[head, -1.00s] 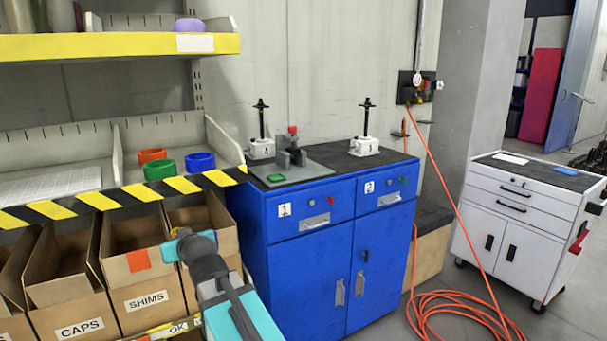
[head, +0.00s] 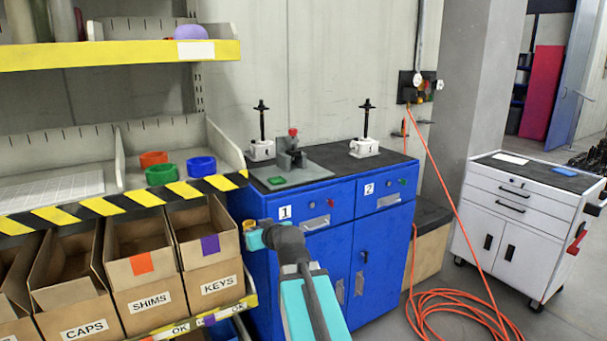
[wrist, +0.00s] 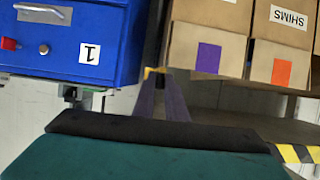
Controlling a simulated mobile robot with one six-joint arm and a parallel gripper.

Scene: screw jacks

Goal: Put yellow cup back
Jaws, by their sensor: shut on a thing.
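My gripper (head: 256,238) is in front of the left side of the blue cabinet, just right of the KEYS bin. It is shut on the yellow cup (head: 249,224), of which only a small yellow-orange bit shows in the head view. In the wrist view a yellow sliver (wrist: 150,72) shows at the fingertips (wrist: 161,82); the rest is hidden. On the shelf behind the striped edge stand a red-orange cup (head: 153,159), a green cup (head: 162,175) and a blue cup (head: 201,165), close together.
The blue cabinet (head: 345,250) carries two screw jacks and a grey fixture (head: 290,165) on its dark top. Cardboard bins, including SHIMS (head: 148,290) and KEYS (head: 212,275), sit below the shelf's striped edge (head: 130,200). An orange hose (head: 450,310) lies coiled on the floor at right.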

